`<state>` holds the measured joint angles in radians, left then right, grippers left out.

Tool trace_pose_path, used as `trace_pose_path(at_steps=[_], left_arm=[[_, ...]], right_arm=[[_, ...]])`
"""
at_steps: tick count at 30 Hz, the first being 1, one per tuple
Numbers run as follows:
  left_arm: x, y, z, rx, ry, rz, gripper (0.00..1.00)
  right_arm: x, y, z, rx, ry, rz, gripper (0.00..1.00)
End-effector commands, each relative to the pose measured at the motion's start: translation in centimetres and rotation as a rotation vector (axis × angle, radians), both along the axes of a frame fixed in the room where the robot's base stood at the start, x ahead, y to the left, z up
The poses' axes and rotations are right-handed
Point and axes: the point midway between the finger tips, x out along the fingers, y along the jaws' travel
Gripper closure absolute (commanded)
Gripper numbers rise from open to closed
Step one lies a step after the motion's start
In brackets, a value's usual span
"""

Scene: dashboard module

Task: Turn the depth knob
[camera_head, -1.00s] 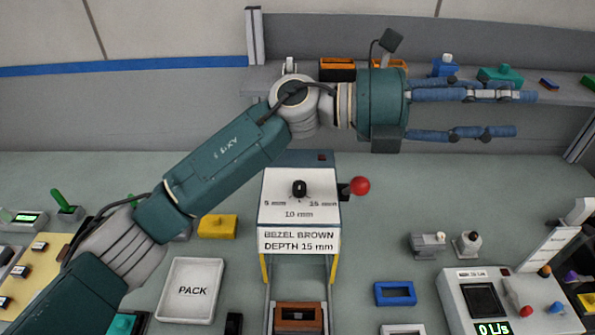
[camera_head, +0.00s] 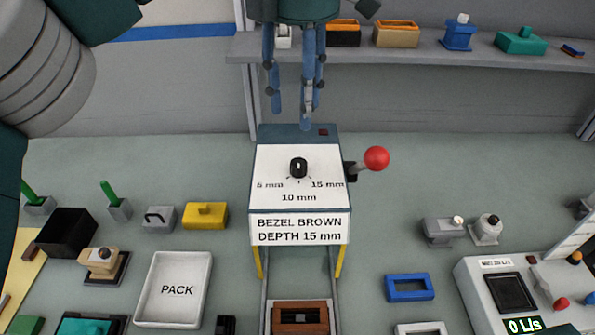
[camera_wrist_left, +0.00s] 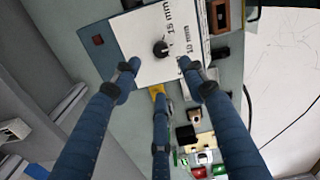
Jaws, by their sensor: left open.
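The black depth knob (camera_head: 299,167) sits on the white sloped top of the module (camera_head: 270,195), with marks for 5 mm, 10 mm and 15 mm around it. A label (camera_head: 299,229) on its front reads "BEZEL BROWN DEPTH 15 mm". My left gripper (camera_head: 293,108) is open and empty, above and behind the module, fingers pointing down. In the left wrist view the knob (camera_wrist_left: 161,47) shows beyond the spread blue fingers, apart from them. My right gripper is not in view.
A red-balled lever (camera_head: 376,159) sticks out at the module's right side. A white PACK tray (camera_head: 141,312) lies front left, and a brown bezel (camera_head: 300,306) lies in front on the rails. A shelf (camera_head: 430,60) with coloured parts runs behind.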

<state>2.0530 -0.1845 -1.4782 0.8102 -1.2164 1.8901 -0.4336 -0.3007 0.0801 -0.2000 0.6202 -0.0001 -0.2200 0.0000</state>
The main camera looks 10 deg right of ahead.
Motion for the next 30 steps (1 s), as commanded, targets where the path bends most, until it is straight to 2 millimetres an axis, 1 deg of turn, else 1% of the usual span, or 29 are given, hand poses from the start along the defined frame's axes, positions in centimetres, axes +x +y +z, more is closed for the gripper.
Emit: trace_pose_path(at_steps=[1, 3, 5, 8, 18, 21, 25, 30], left_arm=[[0.0, 0.0, -1.2, -0.001, 0.000, 0.000, 0.57], [0.0, 0.0, -1.5, -0.001, 0.000, -0.001, 0.57], [0.0, 0.0, -1.9, -0.001, 0.001, -0.001, 0.57], [0.0, 0.0, -3.0, 0.001, 0.003, -0.003, 0.57], [-0.1, 0.0, -9.1, -0.001, 0.004, -0.002, 0.57], [-0.1, 0.0, -10.4, -0.002, 0.003, -0.001, 0.57], [-0.1, 0.0, -11.6, -0.002, 0.002, -0.001, 0.57], [-0.1, -0.1, -12.0, -0.003, 0.001, -0.001, 0.57]], right_arm=[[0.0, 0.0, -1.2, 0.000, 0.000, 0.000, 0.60], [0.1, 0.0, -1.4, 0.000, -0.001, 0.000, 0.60], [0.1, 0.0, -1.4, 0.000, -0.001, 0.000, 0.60], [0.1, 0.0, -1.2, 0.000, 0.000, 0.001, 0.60], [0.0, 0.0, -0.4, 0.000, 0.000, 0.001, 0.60], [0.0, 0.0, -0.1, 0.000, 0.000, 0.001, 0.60], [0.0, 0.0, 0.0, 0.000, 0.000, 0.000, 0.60], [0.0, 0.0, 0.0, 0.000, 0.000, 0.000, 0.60]])
